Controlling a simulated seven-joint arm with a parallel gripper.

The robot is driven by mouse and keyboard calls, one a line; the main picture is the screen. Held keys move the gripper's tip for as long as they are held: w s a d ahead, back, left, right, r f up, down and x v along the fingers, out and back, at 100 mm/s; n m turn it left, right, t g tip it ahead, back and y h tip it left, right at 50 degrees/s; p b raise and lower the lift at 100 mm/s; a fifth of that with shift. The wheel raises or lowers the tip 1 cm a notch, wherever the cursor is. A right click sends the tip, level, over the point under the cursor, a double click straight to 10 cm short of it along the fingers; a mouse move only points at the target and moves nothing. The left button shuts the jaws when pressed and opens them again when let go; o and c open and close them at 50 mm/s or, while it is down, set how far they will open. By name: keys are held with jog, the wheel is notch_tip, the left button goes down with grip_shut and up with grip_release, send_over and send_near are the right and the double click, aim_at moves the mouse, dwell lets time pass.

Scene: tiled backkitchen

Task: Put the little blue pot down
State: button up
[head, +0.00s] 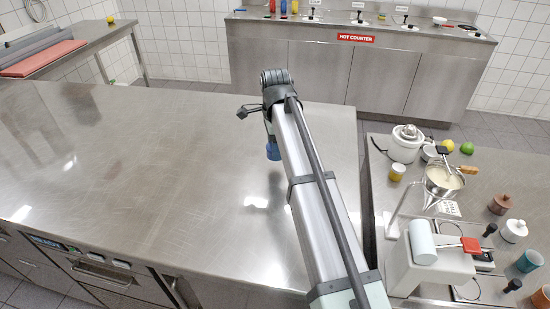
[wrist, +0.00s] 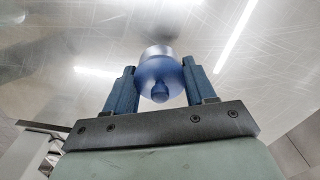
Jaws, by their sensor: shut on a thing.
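The little blue pot (wrist: 159,72) is between the two fingers of my gripper (wrist: 160,85) in the wrist view. Its rounded blue body and small knob face the camera, with a paler grey band at the far side. My gripper is shut on it. In the head view the blue pot (head: 273,151) shows beside my arm, over the steel worktop (head: 150,170); my arm hides part of it and most of the gripper. I cannot tell how high the pot is above the worktop.
The worktop around the pot is bare. To the right, a lower counter holds a white appliance (head: 405,145), a pan (head: 443,180), a brown jar (head: 500,204) and a white jar (head: 514,230). A red board (head: 42,58) lies at the far left.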

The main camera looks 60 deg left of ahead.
jog(key=shift+f, duration=2.2)
jog(key=shift+f, duration=0.1)
jog(key=o, duration=1.5)
notch_tip(320, 180, up, 12)
jog(key=shift+r, duration=0.15)
